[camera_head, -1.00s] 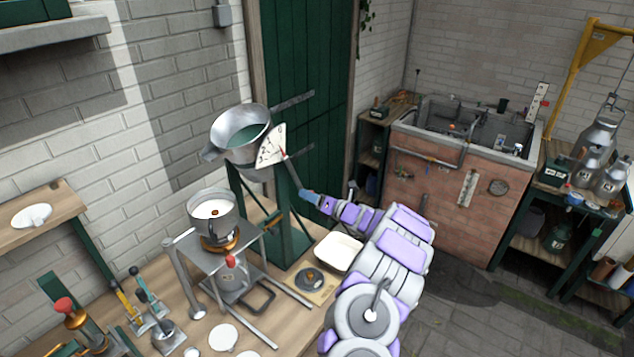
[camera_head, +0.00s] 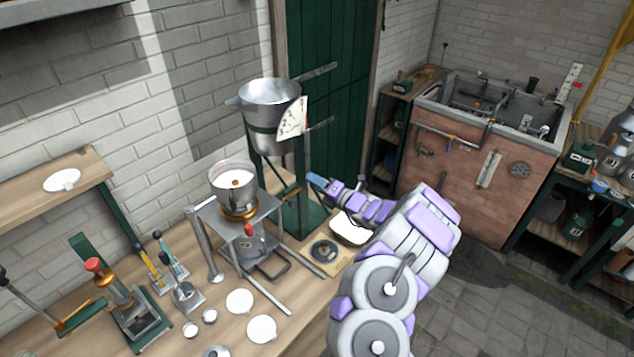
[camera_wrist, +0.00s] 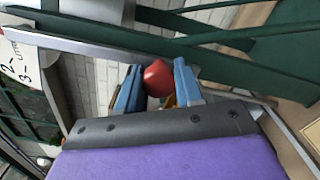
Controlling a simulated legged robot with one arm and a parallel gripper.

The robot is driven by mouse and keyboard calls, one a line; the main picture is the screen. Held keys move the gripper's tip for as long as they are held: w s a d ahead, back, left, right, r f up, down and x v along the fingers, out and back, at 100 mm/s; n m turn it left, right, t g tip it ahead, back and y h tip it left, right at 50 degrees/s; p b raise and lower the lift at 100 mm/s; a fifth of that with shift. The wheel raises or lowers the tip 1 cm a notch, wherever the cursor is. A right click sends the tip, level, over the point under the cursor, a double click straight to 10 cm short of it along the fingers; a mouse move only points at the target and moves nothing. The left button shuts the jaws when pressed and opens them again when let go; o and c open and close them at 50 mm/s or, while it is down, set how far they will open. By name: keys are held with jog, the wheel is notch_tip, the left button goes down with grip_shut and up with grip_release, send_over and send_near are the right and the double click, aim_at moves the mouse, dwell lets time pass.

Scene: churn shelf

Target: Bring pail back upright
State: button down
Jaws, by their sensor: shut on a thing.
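The grey metal pail (camera_head: 270,110) hangs in the green stand (camera_head: 303,215) beside the green door. Its rim looks close to level and its spout points left. I see no liquid surface in it clearly. A white scale plate (camera_head: 291,121) with dark marks is at its right side. A grey lever (camera_head: 307,152) runs nearly straight down from beside the plate to my gripper (camera_head: 317,181). In the wrist view, my gripper (camera_wrist: 157,88) has its blue fingers shut on the lever's red knob (camera_wrist: 157,77). The knob is hidden in the head view.
A smaller pot (camera_head: 233,190) with white contents stands on a metal stand left of the pail. A white tray (camera_head: 350,230) and a small scale (camera_head: 324,250) lie near my arm. Several levers and white dishes occupy the bench front. A brick sink (camera_head: 470,165) stands behind right.

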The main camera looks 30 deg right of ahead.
jog(key=shift+f, duration=0.3)
jog(key=c, duration=1.1)
grip_release()
jog(key=o, duration=0.4)
jog(key=shift+r, duration=0.15)
jog(key=shift+c, duration=0.2)
jog(key=shift+s, duration=0.1)
jog(key=p+v, duration=0.1)
jog(key=v, duration=1.6)
jog(key=shift+d, duration=0.15)
